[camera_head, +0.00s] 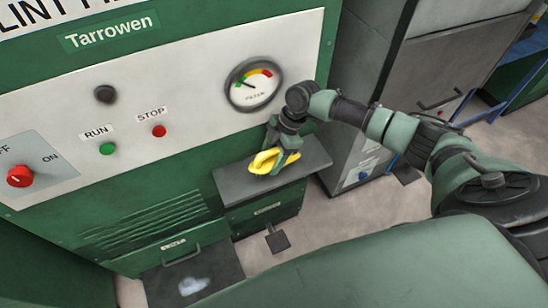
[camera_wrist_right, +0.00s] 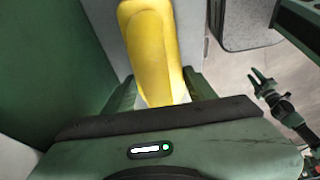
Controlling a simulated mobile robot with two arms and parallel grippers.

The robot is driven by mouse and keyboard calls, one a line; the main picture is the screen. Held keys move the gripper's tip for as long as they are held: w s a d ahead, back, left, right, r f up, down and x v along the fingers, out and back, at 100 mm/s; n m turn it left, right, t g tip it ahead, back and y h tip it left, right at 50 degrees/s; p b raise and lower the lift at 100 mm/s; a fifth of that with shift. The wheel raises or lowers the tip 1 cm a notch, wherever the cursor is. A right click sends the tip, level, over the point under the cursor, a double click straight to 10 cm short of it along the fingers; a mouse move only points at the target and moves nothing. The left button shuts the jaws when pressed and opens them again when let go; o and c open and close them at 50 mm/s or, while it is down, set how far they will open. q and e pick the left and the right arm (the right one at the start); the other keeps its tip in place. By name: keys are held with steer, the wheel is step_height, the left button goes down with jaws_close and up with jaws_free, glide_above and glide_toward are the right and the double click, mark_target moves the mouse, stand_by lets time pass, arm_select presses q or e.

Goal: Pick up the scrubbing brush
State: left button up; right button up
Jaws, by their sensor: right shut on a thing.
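The yellow scrubbing brush (camera_head: 265,162) is at the grey shelf on the front of the green machine in the head view. My right gripper (camera_head: 284,158) is shut on it, with the hand above the shelf. In the right wrist view the yellow brush (camera_wrist_right: 154,50) runs up between the two fingers of my right gripper (camera_wrist_right: 158,90). I cannot tell whether the brush touches the shelf or is just above it. The brush's underside is hidden.
The grey shelf (camera_head: 238,185) juts from the green machine (camera_head: 180,190), below a round gauge (camera_head: 253,84). A green RUN button (camera_head: 107,149), a red STOP button (camera_head: 159,131) and a red knob (camera_head: 20,176) are to the left. A grey cabinet (camera_head: 440,75) stands to the right.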

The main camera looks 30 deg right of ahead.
mark_target(268, 155)
steer(key=shift+r, duration=0.1)
steer(key=shift+s+r+b, duration=0.1)
steer(key=shift+s+b, duration=0.05)
steer(key=shift+b, duration=0.2)
steer(key=r, duration=0.2)
steer(key=r+b, duration=0.1)
steer(key=r, duration=0.3)
steer(key=shift+s+r+b, duration=0.3)
steer(key=shift+b, duration=0.05)
steer(key=s+a+b, duration=0.1)
steer(key=s+b, duration=0.2)
steer(key=s, duration=1.6)
